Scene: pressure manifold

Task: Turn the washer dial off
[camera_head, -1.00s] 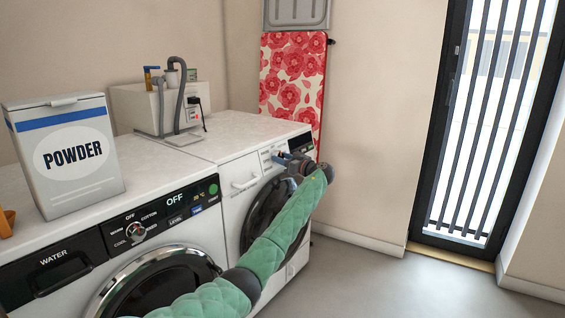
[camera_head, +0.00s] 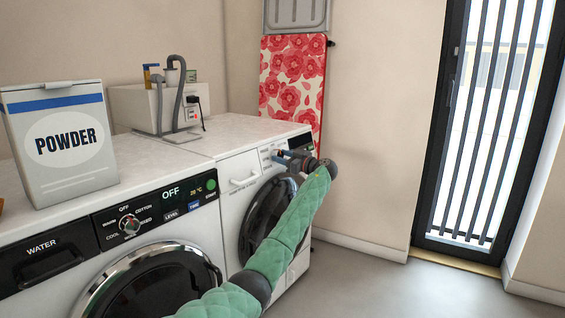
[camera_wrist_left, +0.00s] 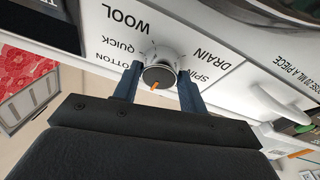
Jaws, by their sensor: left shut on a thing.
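The washer dial (camera_wrist_left: 160,74) is a round knob with a dark face and an orange mark, on the white panel of the right-hand machine (camera_head: 240,182). Printed words around it include WOOL, QUICK, DRAIN and SPIN; the wrist view shows them upside down. My left gripper (camera_wrist_left: 160,84) is shut on this dial, one blue finger on each side. In the head view, my left gripper (camera_head: 282,157) reaches this machine's front panel and largely hides the dial. My right gripper is not in view.
The left-hand machine has its own knob (camera_head: 129,224) and a display (camera_head: 171,192) reading OFF. A POWDER box (camera_head: 66,146) and a white unit with hoses (camera_head: 150,108) stand on top. A floral ironing board (camera_head: 292,75) leans behind. Floor to the right is clear.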

